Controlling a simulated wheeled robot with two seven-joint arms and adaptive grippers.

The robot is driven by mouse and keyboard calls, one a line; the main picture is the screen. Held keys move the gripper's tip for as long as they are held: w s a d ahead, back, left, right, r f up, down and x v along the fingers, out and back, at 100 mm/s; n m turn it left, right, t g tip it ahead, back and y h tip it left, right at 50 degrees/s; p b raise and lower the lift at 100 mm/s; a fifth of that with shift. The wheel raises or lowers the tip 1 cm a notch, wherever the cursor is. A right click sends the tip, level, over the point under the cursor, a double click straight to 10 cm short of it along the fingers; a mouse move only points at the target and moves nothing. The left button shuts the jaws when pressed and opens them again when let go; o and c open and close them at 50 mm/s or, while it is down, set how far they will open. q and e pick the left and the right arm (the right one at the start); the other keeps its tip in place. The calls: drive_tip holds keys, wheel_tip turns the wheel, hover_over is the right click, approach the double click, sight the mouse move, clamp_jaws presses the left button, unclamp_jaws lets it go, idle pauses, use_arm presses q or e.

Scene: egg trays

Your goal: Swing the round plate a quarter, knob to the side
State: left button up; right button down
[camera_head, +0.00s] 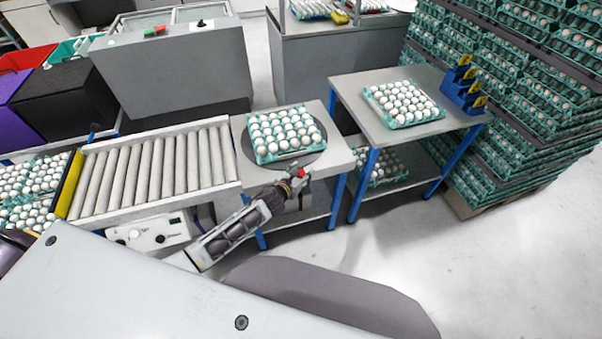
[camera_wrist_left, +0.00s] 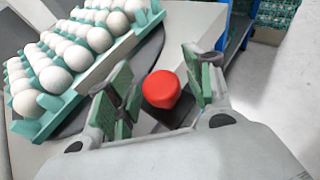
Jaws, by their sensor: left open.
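The round plate (camera_head: 246,151) is a dark disc set in a light table top, with a green egg tray (camera_head: 286,133) full of white eggs on it. Its red knob (camera_head: 302,172) is at the plate's front edge in the head view. In the left wrist view the red knob (camera_wrist_left: 161,89) lies between the green-padded fingers of my left gripper (camera_wrist_left: 160,92), which is open around it. Part of the plate (camera_wrist_left: 150,62) and the tray (camera_wrist_left: 98,40) show at the upper left there. My right gripper is not in view.
A roller conveyor (camera_head: 155,168) adjoins the plate's table on the left. A second table (camera_head: 385,132) with another egg tray stands to the right, across a narrow gap. Tall egg stacks (camera_head: 530,100) stand at the far right. The floor at the lower right is clear.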

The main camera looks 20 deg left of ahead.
use_arm(q)
clamp_jaws()
drive_tip(key=shift+w+d, duration=0.1)
drive_tip(key=shift+d, duration=0.1)
idle(0.3)
